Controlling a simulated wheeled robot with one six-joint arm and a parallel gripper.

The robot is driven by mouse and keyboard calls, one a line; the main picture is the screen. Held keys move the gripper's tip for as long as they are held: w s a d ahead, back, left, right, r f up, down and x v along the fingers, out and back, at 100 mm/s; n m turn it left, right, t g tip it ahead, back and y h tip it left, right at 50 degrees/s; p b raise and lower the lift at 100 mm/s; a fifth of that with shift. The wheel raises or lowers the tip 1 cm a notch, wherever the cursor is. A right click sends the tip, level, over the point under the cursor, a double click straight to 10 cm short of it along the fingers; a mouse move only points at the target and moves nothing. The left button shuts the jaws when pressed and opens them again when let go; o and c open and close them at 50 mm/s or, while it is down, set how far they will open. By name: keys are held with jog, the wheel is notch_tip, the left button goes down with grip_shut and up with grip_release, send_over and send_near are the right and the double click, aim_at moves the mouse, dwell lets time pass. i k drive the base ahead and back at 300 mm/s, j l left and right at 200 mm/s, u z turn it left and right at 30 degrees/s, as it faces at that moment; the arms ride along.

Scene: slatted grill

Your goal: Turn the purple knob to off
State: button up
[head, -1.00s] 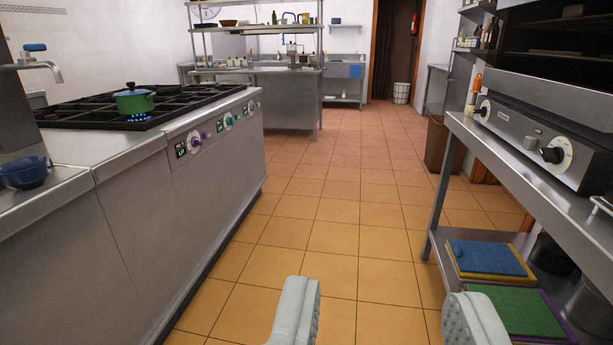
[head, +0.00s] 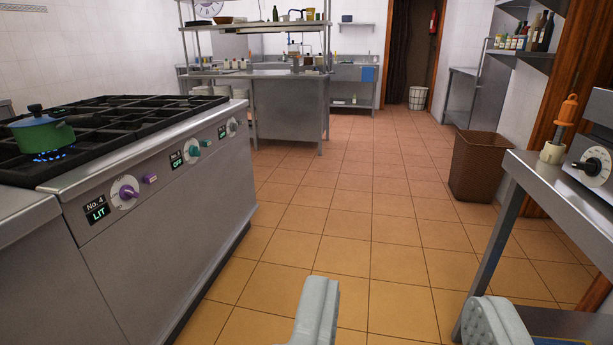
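The purple knob (head: 127,192) sits on a pale round dial on the stove's front panel, at the left of the head view. Beside it a small display (head: 97,213) reads "No.4 LIT". A smaller purple piece (head: 150,178) sticks out just right of the dial. A green pot with a blue lid (head: 42,134) stands on the burner above, with blue flames (head: 54,155) under it. My gripper (head: 405,320) is at the bottom of the view, its two pale fingers wide apart with only floor between them. It is well right of the knob and apart from it.
The stove front (head: 165,245) runs along the left. A teal knob (head: 193,153) with an "OFF" display is farther along it. A steel table (head: 545,195) stands at the right, with a brown bin (head: 480,168) beyond. The tiled floor (head: 345,220) between is clear.

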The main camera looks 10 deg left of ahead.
aim_at(126, 193)
jog(key=i+u, duration=0.1)
jog(key=i, duration=0.75)
jog(key=i+l+u, duration=0.15)
jog(key=i, duration=0.65)
jog(key=i+l+u, duration=0.15)
jog(key=i+u, duration=0.3)
jog(key=i+l+u, duration=0.25)
jog(key=u, duration=0.15)
jog(key=i+l+u, duration=0.6)
jog(key=l+u, duration=0.3)
jog(key=i+l+u, duration=0.15)
jog(key=l+u, duration=0.15)
jog(key=l, duration=0.25)
jog(key=i+l+u, duration=0.1)
jog(key=l+u, duration=0.25)
jog(key=l, duration=0.2)
jog(key=l+u, duration=0.3)
jog(key=l, duration=0.25)
